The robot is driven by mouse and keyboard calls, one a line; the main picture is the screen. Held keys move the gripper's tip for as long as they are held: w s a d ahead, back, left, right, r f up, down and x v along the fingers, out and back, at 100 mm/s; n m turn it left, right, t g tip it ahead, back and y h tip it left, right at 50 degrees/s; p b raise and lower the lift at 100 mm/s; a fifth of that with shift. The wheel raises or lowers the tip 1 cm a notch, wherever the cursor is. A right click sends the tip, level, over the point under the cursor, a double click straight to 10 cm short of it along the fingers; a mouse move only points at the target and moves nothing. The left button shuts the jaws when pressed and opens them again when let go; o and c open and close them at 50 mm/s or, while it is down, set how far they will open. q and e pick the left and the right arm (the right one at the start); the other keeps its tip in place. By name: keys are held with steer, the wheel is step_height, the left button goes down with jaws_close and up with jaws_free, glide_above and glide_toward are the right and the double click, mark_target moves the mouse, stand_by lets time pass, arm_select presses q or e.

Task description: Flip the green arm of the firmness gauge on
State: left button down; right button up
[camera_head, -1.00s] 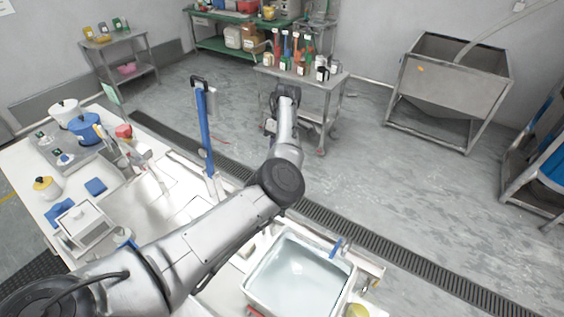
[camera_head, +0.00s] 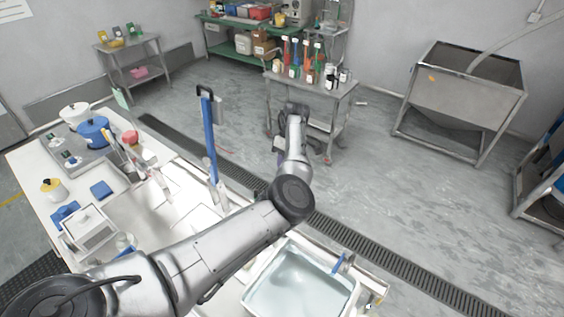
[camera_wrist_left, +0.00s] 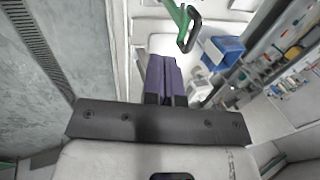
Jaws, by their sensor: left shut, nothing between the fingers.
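In the left wrist view, a green arm (camera_wrist_left: 177,14) with a black loop handle (camera_wrist_left: 189,30) comes in from the top edge. I take it to be the firmness gauge's green arm; the rest of the gauge cannot be made out. My left gripper (camera_wrist_left: 163,62) has purple fingers that are shut and empty. Its tips point toward the handle, with a visible gap below it in the picture. The green arm cannot be made out there. My right gripper is not in view.
An upright blue arm with a black handle (camera_head: 210,135) stands on the white bench (camera_head: 25,165). A blue block (camera_wrist_left: 225,50) is right of the green handle. A water-filled basin (camera_head: 300,285) is at the front.

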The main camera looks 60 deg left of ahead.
arm_select(q)
steer(key=s+d+f+p, duration=0.2)
steer(key=s+f+p, duration=0.1)
steer(key=s+f, duration=0.3)
steer(key=shift+f, duration=0.4)
steer(key=shift+d, duration=0.1)
steer(key=shift+r, duration=0.1)
